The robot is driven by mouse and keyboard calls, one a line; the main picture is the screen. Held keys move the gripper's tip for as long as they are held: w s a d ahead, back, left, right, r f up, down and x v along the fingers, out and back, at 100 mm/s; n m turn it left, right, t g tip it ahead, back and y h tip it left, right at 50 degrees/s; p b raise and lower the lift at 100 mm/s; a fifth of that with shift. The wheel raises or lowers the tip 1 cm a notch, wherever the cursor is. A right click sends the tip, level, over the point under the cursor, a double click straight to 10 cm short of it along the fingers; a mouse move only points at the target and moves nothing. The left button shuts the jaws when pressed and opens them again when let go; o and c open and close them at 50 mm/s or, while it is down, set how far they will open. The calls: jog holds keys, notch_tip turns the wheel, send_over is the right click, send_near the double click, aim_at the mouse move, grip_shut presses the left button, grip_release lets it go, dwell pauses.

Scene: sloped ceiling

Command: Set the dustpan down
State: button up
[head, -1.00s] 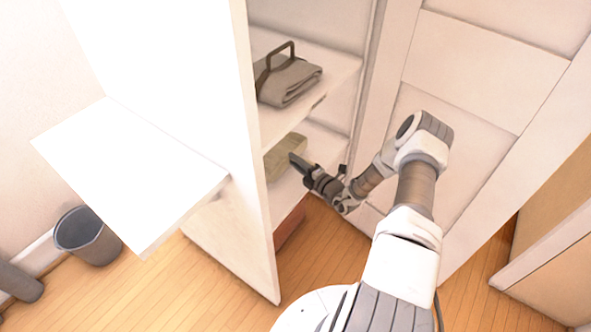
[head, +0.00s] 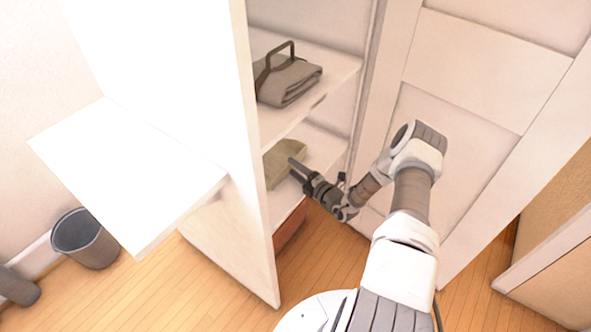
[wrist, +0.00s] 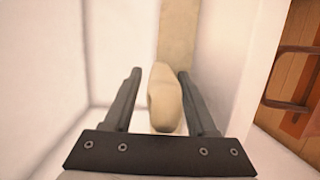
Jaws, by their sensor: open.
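The dustpan (head: 283,163) is a dull beige-green thing on the lower shelf (head: 322,150) of the open cabinet. In the wrist view its thick, rounded beige handle (wrist: 164,98) points toward my gripper, and a flatter tan part (wrist: 177,35) lies beyond it. My gripper (head: 294,168) is at the front of this shelf with its jaws open. In the wrist view my gripper (wrist: 158,75) has one finger on each side of the handle, with a clear gap on the left and a smaller one on the right. The dustpan's far end is partly hidden by the cabinet side in the head view.
A folded grey cloth thing with a dark handle (head: 288,80) sits on the shelf above. The white cabinet side panel (head: 255,200) stands close left of my gripper. A panelled door (head: 450,130) is behind my arm. A grey bin (head: 86,238) stands on the floor at left.

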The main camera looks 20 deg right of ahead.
jog(key=shift+r, duration=0.2)
jog(key=shift+s+d+p, duration=0.15)
jog(key=shift+s+p, duration=0.15)
jog(key=f+p+v, duration=0.1)
jog(key=p+v, duration=0.1)
jog(key=v, duration=0.9)
jog(key=shift+s+r, duration=0.25)
jog(key=shift+r, duration=0.2)
jog(key=shift+r, duration=0.1)
